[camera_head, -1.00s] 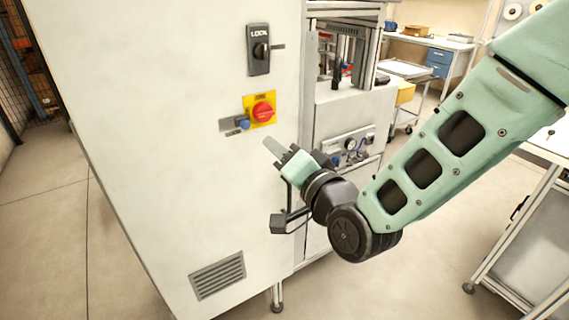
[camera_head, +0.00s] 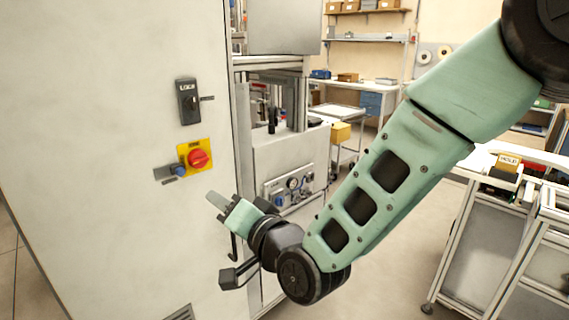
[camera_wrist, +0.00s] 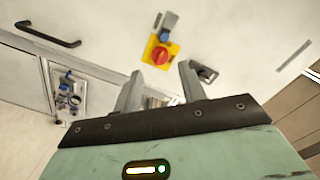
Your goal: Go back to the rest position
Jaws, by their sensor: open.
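My gripper (camera_head: 216,203) is open and empty, close to the front of a tall white cabinet (camera_head: 110,110), below a red rotary switch (camera_head: 200,159) on a yellow plate. In the wrist view, my gripper's two fingers (camera_wrist: 160,92) stand apart with nothing between them. The red switch (camera_wrist: 160,55) shows just beyond the fingertips there. I cannot tell whether a finger touches the cabinet. My green arm reaches down from the upper right in the head view.
A black LOCK handle (camera_head: 188,102) sits above the switch. A panel with a gauge (camera_head: 290,185) is right of the cabinet. A trolley with a yellow box (camera_head: 341,132) stands behind. A bench with a HOLD box (camera_head: 508,162) is at the right. Floor between is clear.

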